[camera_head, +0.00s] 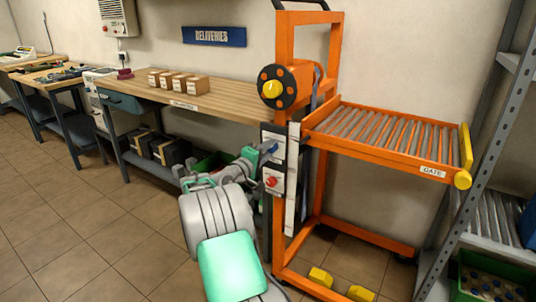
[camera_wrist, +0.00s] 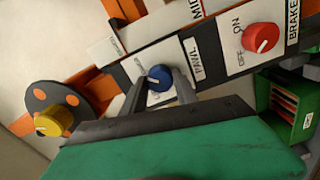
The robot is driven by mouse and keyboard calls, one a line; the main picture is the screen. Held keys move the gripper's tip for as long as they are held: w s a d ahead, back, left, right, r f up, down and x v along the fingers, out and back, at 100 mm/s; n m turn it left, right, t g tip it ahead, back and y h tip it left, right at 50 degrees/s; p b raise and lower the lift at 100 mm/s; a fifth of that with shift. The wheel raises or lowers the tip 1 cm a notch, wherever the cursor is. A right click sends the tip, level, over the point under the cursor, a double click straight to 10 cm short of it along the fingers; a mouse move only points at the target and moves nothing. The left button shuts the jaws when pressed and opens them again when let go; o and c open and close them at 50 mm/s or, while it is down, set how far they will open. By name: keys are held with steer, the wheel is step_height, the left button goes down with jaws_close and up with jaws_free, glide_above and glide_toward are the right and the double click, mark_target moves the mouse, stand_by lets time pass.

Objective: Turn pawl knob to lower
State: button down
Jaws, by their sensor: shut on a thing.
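The pawl knob is a blue round knob (camera_wrist: 158,78) on a white plate marked PAWL (camera_wrist: 197,72). My gripper (camera_wrist: 162,90) has its two grey fingers on either side of the blue knob and is shut on it. In the head view my gripper (camera_head: 262,152) reaches the upper plate on the front post of the orange lift frame (camera_head: 282,110); the fingers partly hide the knob there. The small lettering beside the knob is partly covered, so its setting cannot be read.
A red brake knob (camera_wrist: 260,38) marked ON and OFF sits beside the pawl plate. A yellow-centred black winch disc (camera_head: 276,87) is above. The orange roller platform (camera_head: 380,130) with a yellow gate (camera_head: 464,155) extends right. A wooden bench (camera_head: 220,100) with small boxes stands left.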

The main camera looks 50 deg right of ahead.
stand_by(0.4)
steer(key=c, duration=0.9)
jaws_free()
steer(key=shift+c, duration=0.2)
steer(key=a, duration=0.7)
steer(key=shift+s+a+p, duration=0.4)
steer(key=shift+p, duration=0.05)
